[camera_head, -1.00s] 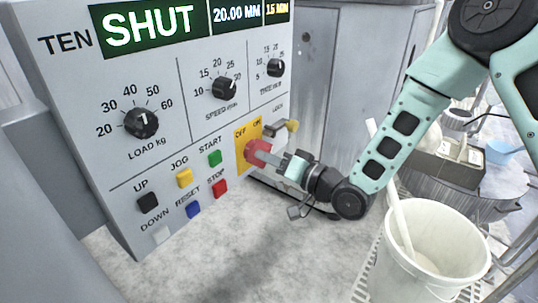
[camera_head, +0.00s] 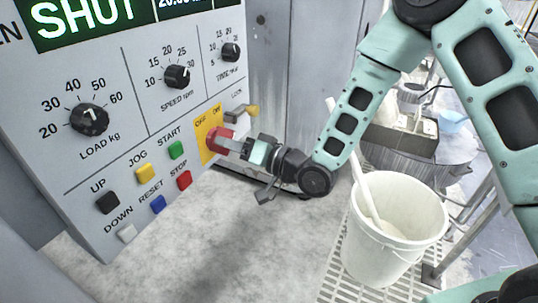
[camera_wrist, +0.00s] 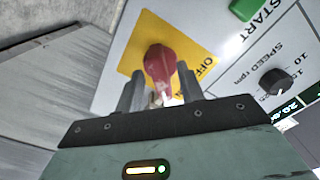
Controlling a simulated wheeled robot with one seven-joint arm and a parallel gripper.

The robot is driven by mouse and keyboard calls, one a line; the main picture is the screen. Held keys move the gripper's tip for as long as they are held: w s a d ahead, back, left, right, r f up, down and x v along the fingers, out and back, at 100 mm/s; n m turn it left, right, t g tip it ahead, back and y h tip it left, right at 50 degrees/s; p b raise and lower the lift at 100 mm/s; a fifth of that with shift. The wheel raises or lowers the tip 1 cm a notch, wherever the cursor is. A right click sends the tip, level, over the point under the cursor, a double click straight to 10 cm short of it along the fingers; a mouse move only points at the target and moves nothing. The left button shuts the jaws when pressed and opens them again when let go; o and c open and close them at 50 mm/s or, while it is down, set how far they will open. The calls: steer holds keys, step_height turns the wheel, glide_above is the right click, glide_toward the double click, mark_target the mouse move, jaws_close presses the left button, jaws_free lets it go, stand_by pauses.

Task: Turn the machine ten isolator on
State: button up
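The machine ten isolator is a red rotary handle (camera_head: 217,138) on a yellow plate (camera_head: 208,131) marked OFF and ON, at the lower right of the grey panel. My gripper (camera_head: 230,145) is at the handle, its fingers reaching it from the right. In the wrist view the red handle (camera_wrist: 160,68) sits between my two grey fingers (camera_wrist: 160,86), one on each side, with little or no gap. The word OFF shows beside it; ON is not readable there. I cannot tell exactly which mark the handle points to.
A white bucket (camera_head: 392,235) stands at right on a grating. The grey surface below the panel is clear.

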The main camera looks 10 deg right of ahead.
steer(key=p+v, duration=0.6)
steer(key=v, duration=1.1)
steer(key=shift+p, duration=0.35)
steer(key=shift+s+d+f, duration=0.1)
steer(key=shift+s+d, duration=0.05)
